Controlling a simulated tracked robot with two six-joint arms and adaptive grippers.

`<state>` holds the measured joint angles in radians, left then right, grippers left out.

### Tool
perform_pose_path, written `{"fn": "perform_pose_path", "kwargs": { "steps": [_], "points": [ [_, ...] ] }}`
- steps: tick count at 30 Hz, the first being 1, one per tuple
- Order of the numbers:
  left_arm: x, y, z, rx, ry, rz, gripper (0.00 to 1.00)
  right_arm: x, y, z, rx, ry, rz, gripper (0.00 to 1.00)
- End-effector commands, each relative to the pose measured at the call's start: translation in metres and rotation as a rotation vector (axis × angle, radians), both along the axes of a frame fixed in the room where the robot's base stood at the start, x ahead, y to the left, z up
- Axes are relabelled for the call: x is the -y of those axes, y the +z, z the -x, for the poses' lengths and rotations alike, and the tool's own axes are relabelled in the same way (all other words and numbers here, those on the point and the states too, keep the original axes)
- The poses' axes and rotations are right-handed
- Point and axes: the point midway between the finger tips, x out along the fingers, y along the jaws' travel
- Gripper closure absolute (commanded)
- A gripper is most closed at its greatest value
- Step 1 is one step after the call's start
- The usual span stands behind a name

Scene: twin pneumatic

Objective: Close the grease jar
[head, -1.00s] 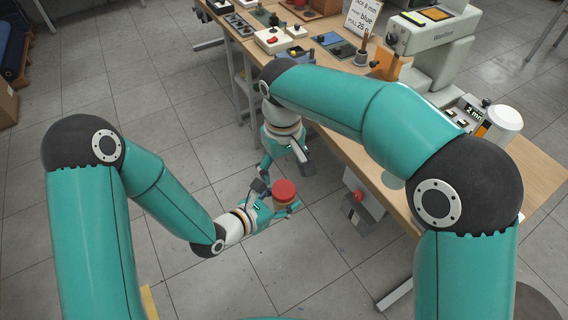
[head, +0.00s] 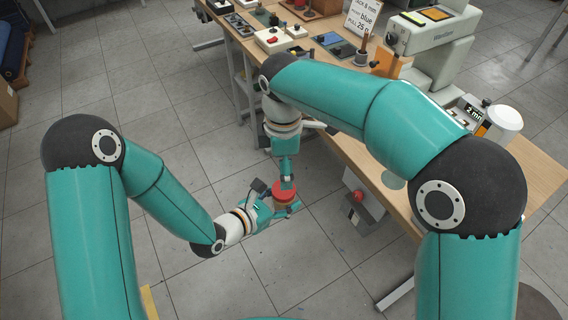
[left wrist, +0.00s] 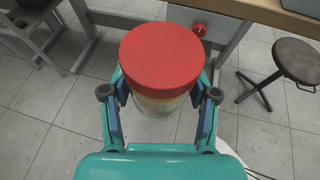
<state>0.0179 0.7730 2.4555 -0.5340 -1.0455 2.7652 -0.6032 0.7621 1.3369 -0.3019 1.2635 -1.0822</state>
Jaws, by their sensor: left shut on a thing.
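The grease jar (head: 284,208) is held upright above the floor, with the red lid (head: 283,196) on top. In the left wrist view, the lid (left wrist: 162,55) covers the mouth of the glass jar (left wrist: 157,104), with a pale band just below it. I cannot tell whether the lid is screwed tight. My left gripper (left wrist: 160,92) is shut on the jar, one finger on each side below the lid. My right gripper (head: 287,183) points down at the lid in the head view, seen edge-on. Whether it touches the lid or is open is unclear.
The wooden workbench (head: 470,218) runs along the right, bearing several devices, including a white machine (head: 440,50). A box with a red button (head: 358,196) is below its edge. A stool (left wrist: 297,62) stands at right in the left wrist view. Open floor surrounds the jar.

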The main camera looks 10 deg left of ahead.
Motion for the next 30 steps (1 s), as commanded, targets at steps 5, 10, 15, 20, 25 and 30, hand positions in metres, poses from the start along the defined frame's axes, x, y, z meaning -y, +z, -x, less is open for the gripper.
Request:
{"fn": "perform_pose_path", "kwargs": {
  "steps": [5,10,15,20,25,30],
  "points": [
    [0.0,0.001,0.0,0.002,0.0,0.001,1.0,0.0,-0.003,0.0,0.0,-0.001,0.0,0.21],
    [0.0,0.001,0.0,0.002,0.0,0.001,1.0,0.001,-0.019,0.0,-0.001,-0.002,0.002,0.21],
    [0.0,0.001,0.0,0.002,0.0,0.001,1.0,0.001,-0.044,0.0,-0.002,-0.003,0.003,0.21],
    [0.0,0.001,0.0,0.002,0.0,0.001,1.0,0.001,-0.066,0.0,-0.003,-0.002,0.002,0.21],
    [0.0,0.001,0.0,0.002,0.0,0.001,1.0,0.001,-0.078,0.0,-0.001,-0.003,0.001,0.21],
    [0.0,0.001,0.0,0.002,0.0,0.001,1.0,0.0,-0.08,0.0,0.0,-0.003,0.0,0.21]
  ]
}}
